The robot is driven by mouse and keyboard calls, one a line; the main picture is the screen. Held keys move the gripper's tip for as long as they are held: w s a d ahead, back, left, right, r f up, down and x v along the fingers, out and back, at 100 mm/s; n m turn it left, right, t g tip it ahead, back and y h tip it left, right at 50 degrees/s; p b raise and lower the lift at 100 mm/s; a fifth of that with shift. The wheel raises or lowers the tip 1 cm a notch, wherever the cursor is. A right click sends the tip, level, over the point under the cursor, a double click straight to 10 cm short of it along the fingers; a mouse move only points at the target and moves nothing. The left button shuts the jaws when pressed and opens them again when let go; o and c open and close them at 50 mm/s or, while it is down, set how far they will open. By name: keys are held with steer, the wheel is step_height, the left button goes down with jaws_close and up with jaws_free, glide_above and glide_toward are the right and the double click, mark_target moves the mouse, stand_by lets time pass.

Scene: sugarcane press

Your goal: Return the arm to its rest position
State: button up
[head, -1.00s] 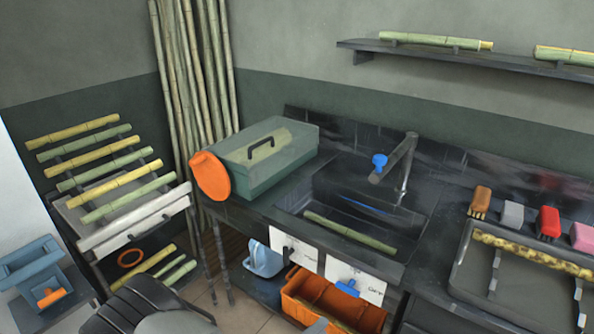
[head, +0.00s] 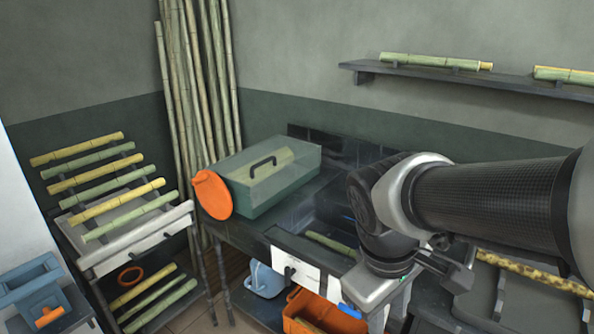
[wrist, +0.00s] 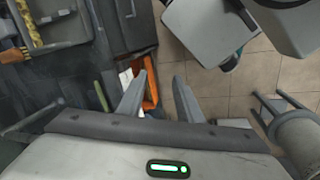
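My arm (head: 490,195) reaches in from the right in the head view and bends down in front of the sink counter. In the wrist view my gripper (wrist: 158,98) is open, its two grey fingers apart with only floor and an orange bin edge beyond them. Nothing is held. In the head view I cannot clearly make out the fingertips. The arm hides the faucet, much of the sink and part of the right counter.
A green lidded box (head: 270,180) with an orange disc (head: 212,195) stands on the counter's left. A cane rack (head: 110,190) is at left. An orange bin (head: 320,312) sits below. A tray with a spotted cane (head: 535,275) is at right. Tiled floor (wrist: 240,85) is open.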

step_height(320, 180, up, 24)
steer(key=s+m+t+y+p, duration=0.2)
steer(key=m+t+p, duration=0.2)
steer(key=p, duration=1.3)
steer(key=m, duration=0.3)
steer(key=shift+f, duration=0.15)
